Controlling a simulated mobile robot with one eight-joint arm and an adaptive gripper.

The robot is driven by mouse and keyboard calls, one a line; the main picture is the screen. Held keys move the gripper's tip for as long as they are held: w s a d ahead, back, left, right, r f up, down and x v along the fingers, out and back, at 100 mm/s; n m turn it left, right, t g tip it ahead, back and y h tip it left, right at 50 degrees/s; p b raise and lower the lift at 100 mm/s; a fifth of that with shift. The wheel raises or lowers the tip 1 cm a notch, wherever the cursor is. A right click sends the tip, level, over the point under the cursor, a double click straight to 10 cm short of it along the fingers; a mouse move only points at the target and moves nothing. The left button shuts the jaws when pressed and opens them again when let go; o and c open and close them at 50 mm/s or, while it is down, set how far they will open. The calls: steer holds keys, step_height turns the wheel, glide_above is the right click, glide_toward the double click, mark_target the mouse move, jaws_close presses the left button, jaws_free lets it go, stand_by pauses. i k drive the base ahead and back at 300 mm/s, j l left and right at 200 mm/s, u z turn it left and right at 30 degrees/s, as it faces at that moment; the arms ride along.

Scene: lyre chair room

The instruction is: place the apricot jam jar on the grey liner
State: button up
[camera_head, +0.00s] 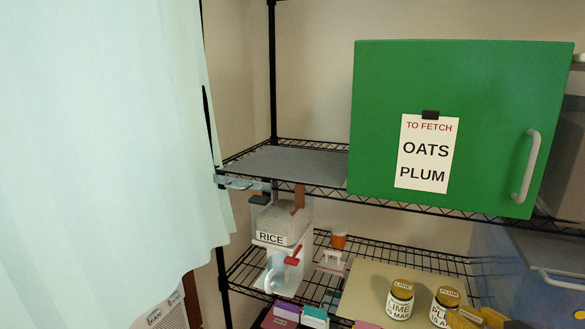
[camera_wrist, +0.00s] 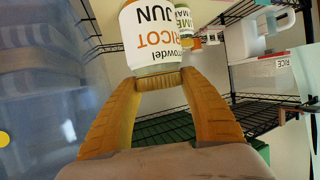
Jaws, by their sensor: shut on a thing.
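The apricot jam jar (camera_wrist: 160,40) has a white label with orange and dark lettering, in the wrist view. My gripper (camera_wrist: 160,82) has its yellow fingers shut on this jar. In the head view, my gripper (camera_head: 478,317) shows at the bottom right edge, beside the plum jar; I cannot make out the apricot jar there. The grey liner (camera_head: 295,163) lies flat on the upper wire shelf, left of the green door, and its visible part is bare. My gripper is lower than the liner and to its right.
A lime jar (camera_head: 400,300) and a plum jar (camera_head: 441,306) stand on a beige mat (camera_head: 371,281) on the lower shelf. The green door (camera_head: 480,90) borders the liner's right side. A pale curtain (camera_head: 90,140) hangs at left. A rice container (camera_head: 283,222) stands below the liner.

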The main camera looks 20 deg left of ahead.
mark_target(268, 163)
steer(key=j, duration=1.4)
